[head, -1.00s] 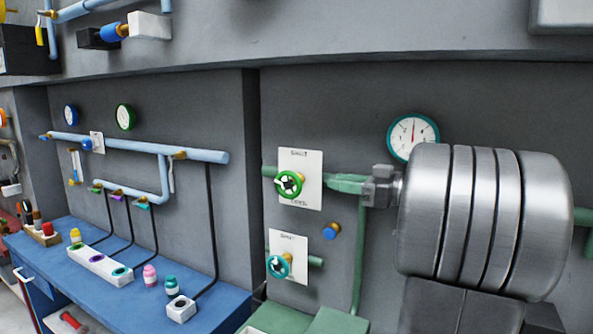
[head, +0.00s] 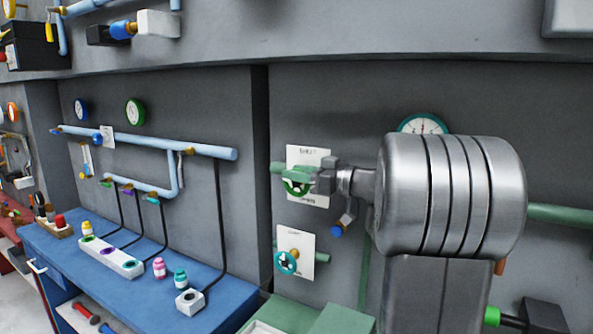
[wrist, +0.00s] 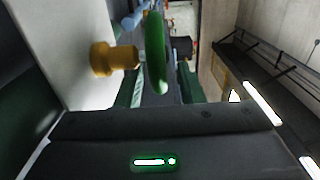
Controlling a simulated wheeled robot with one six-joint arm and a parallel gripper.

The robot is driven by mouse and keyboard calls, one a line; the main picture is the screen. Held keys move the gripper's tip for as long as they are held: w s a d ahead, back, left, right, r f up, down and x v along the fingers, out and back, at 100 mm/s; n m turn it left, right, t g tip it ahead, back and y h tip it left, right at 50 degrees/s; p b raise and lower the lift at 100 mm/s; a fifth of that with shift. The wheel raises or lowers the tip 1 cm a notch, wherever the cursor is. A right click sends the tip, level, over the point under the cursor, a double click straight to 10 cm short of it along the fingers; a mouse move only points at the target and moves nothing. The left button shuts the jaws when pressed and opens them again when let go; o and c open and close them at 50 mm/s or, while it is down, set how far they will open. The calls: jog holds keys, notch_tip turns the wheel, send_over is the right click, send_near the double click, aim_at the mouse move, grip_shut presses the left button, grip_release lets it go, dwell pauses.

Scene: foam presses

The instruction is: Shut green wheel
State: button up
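The green wheel (head: 293,184) sits on a white plate (head: 311,157) on the grey wall, left of my arm in the head view. My gripper (head: 318,181) is at the wheel's right side and hides part of it. In the wrist view the green wheel (wrist: 156,52) stands edge-on just beyond the dark gripper body, with a brass stem (wrist: 112,59) joining it to the white plate (wrist: 88,35). I cannot tell whether the gripper touches the wheel, nor how far its fingers are apart.
A teal wheel (head: 286,262) on a second white plate (head: 307,240) is below. A teal-rimmed gauge (head: 423,124) is partly behind my arm. A green pipe (head: 555,214) runs along the wall. A blue bench (head: 150,284) with small jars stands left.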

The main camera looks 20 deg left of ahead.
jog(key=shift+a, duration=0.35)
jog(key=shift+c, duration=0.2)
grip_shut()
jog(key=shift+f+b, duration=0.1)
jog(key=shift+b, duration=0.2)
